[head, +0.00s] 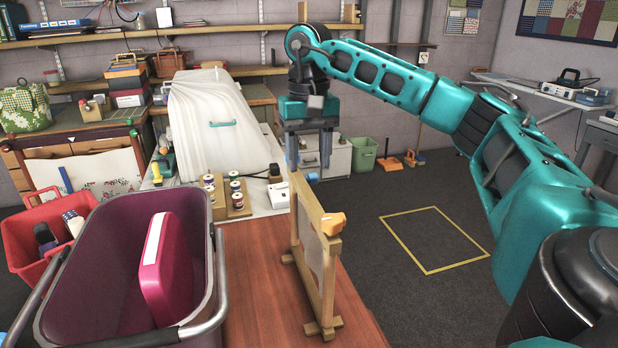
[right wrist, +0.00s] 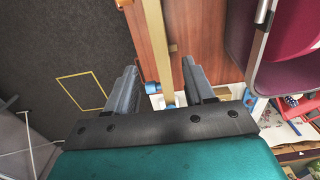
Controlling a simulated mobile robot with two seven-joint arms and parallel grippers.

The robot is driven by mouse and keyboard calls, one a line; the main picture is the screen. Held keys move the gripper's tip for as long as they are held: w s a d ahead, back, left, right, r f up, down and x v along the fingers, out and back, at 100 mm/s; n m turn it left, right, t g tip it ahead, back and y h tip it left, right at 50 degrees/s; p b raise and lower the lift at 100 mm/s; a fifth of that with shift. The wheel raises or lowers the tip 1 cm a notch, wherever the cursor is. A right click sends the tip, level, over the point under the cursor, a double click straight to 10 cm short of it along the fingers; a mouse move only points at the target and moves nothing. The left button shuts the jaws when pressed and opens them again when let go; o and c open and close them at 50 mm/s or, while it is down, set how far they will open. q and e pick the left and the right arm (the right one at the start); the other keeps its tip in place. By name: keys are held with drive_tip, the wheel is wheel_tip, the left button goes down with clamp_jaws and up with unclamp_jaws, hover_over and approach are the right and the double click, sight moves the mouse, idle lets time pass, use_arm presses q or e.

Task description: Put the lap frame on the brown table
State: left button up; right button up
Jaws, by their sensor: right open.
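The lap frame (head: 328,270) is a light wooden frame with a pale panel. It stands upright on its feet on the brown table (head: 255,315), with an orange piece (head: 333,222) at its near top corner. My right gripper (head: 309,160) is open and points down at the far top end of the frame. In the right wrist view the frame's wooden bar (right wrist: 155,30) runs between the two fingers (right wrist: 160,75), with a gap on each side. I cannot tell how deep the bar sits between them. My left gripper is not in view.
A purple basket (head: 105,250) holding a pink box (head: 163,265) stands left of the frame. A red basket (head: 20,245) is farther left. Thread spools in a wooden rack (head: 238,205) stand beyond the table. Floor with a yellow outline (head: 435,240) lies open to the right.

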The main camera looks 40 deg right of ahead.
drive_tip(key=shift+r, duration=1.65)
drive_tip(key=shift+s+f, duration=0.1)
